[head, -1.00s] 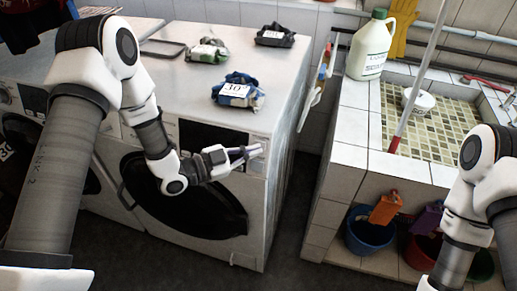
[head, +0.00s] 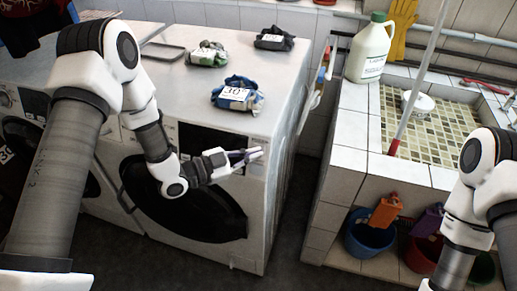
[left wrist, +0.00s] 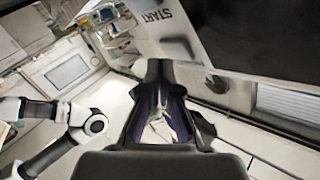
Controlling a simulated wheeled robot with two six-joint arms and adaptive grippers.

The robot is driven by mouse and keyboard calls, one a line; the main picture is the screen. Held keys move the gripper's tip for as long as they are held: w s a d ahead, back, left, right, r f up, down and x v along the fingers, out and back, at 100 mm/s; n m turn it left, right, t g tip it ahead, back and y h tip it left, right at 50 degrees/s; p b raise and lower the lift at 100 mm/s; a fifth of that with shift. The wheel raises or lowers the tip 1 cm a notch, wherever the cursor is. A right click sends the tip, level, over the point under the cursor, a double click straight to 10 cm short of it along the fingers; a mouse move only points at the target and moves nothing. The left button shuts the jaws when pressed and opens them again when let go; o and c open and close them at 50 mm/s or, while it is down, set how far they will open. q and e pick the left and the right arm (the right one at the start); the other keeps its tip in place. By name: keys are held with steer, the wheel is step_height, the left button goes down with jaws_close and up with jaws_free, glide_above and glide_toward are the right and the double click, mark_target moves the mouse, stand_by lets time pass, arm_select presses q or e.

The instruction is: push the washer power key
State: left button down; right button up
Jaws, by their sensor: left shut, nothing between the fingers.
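The white washer (head: 185,82) stands left of the tiled sink, with a round dark door (head: 190,212) and a dark display (head: 215,138) on its front. My left gripper (head: 260,153) is shut and empty, held in front of the washer's upper right front, right of the display. In the left wrist view, its closed fingers (left wrist: 158,66) point toward the panel, near the printed word START (left wrist: 157,17) and the dark display (left wrist: 265,40). I cannot make out the power key or tell whether the fingertips touch the panel. My right arm shows at the right edge; its gripper is out of view.
Bundled clothes with labels, including a blue one (head: 238,93), lie on the washer top. The tiled sink (head: 345,160) stands to the right, with a jug (head: 371,52) on its ledge and a blue bucket (head: 368,238) below. A floor gap separates washer and sink.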

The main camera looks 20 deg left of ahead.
stand_by(0.3)
arm_select(q)
steer(key=shift+w+f+b, duration=0.15)
steer(key=shift+w+b, duration=0.15)
steer(key=shift+w, duration=0.15)
stand_by(0.3)
steer(key=shift+s, duration=0.5)
steer(key=shift+r, duration=0.2)
steer(key=s+r+p, duration=0.2)
steer(key=s, duration=0.3)
steer(key=shift+s, duration=0.35)
